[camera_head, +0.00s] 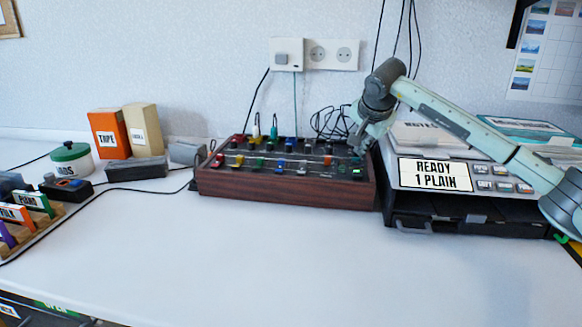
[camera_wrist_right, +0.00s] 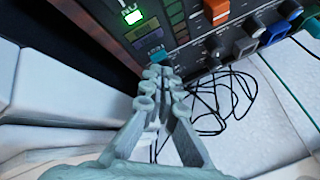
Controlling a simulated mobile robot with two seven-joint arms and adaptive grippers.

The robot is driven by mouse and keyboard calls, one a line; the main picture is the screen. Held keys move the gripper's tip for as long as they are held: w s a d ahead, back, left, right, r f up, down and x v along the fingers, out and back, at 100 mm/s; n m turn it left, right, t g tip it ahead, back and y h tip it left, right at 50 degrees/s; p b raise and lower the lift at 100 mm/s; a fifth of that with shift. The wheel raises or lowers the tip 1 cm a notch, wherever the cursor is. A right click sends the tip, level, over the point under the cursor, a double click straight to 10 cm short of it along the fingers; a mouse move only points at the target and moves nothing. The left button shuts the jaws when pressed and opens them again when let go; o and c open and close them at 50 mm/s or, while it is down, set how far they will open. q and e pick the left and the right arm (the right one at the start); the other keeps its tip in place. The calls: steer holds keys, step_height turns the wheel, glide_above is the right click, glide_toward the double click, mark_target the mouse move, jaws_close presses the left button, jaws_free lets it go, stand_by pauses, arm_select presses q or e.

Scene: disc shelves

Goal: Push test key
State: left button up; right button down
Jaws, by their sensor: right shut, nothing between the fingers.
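The wood-sided console (camera_head: 285,192) stands against the wall with rows of coloured knobs and keys. In the right wrist view, a small teal key (camera_wrist_right: 158,57) sits at the panel's near edge, beside a small label that looks like TEST. My right gripper (camera_wrist_right: 157,73) is shut and empty, its fingertips right at this key and partly covering it; I cannot tell whether they touch. In the head view, the right gripper (camera_head: 356,147) hangs over the console's back right corner. A lit white-green key (camera_wrist_right: 132,15) shows farther along the panel. My left gripper is out of view.
A printer-like machine (camera_head: 440,198) with a READY 1 PLAIN display stands right of the console, under my right arm. Black cables (camera_head: 330,122) lie behind the console. Boxes (camera_head: 110,135) and a jar (camera_head: 72,158) stand at left. The front table (camera_head: 270,260) is clear.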

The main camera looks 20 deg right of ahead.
step_height(320, 180, up, 6)
steer(key=p, duration=0.5)
stand_by(0.5)
